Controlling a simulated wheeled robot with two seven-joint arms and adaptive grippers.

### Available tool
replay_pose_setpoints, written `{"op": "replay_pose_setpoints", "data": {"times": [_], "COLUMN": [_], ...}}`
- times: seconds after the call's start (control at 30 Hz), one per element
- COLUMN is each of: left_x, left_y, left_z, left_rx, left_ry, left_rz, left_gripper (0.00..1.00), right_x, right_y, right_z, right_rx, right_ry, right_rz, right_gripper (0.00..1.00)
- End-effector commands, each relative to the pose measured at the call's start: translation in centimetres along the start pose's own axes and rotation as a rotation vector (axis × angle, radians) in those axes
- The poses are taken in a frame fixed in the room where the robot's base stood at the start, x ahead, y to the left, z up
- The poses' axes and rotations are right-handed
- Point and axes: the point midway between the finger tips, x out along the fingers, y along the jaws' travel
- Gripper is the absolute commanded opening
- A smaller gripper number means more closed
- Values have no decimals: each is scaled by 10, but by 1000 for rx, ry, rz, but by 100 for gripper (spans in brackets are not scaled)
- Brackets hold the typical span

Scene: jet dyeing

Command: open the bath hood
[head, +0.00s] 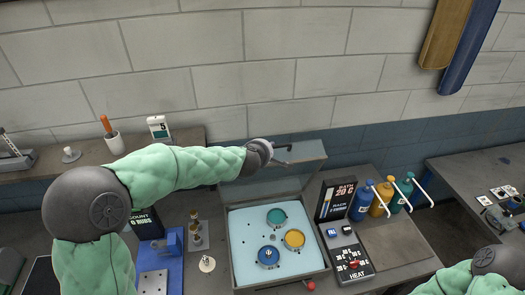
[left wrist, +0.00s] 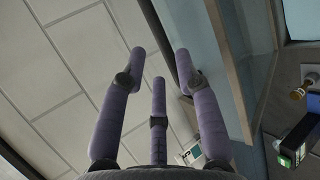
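The bath hood (head: 308,150) is a clear, pale panel standing raised behind the bath (head: 240,272). The bath is uncovered and holds teal, yellow and blue round pots. My left gripper (head: 283,152) is at the hood's upper edge, in front of the wall. In the left wrist view my left gripper (left wrist: 160,58) has its purple fingers spread apart, with the hood's dark edge bar (left wrist: 162,38) beside the right-hand finger. I cannot tell whether they touch. My right arm enters at the lower right; its gripper is not clearly visible.
A display box (head: 335,199) and a keypad panel (head: 346,252) stand right of the bath. Blue, yellow and teal bottles (head: 380,199) stand behind a bare board (head: 397,243). A blue fixture (head: 160,258) is on the left. The wall is close behind the hood.

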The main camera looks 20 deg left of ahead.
Motion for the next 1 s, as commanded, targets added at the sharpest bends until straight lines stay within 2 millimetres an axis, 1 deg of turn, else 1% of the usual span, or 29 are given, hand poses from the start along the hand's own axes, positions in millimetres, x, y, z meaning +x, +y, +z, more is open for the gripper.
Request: {"op": "replay_pose_setpoints", "data": {"times": [0.03, 0.1, 0.2, 0.33, 0.5, 1.0], "left_x": [-11, -23, -36, -46, -50, -50], "left_y": [1, 0, 0, 0, -1, -1], "left_z": [1, 0, 0, 0, 0, 0], "left_rx": [-1, 0, 0, 1, 0, 0], "left_ry": [-2, -1, -1, 0, 0, 0], "left_rz": [2, 1, 1, 0, -2, -1], "left_gripper": [32, 32, 32, 32, 32, 32], "right_x": [0, 0, 0, 0, 0, 0], "right_y": [0, 0, 0, 0, 0, 0], "right_z": [0, 0, 0, 0, 0, 0], "right_rx": [0, 0, 0, 0, 0, 0], "right_ry": [0, 0, 0, 0, 0, 0], "right_rz": [0, 0, 0, 0, 0, 0], "right_gripper": [0, 0, 0, 0, 0, 0]}}
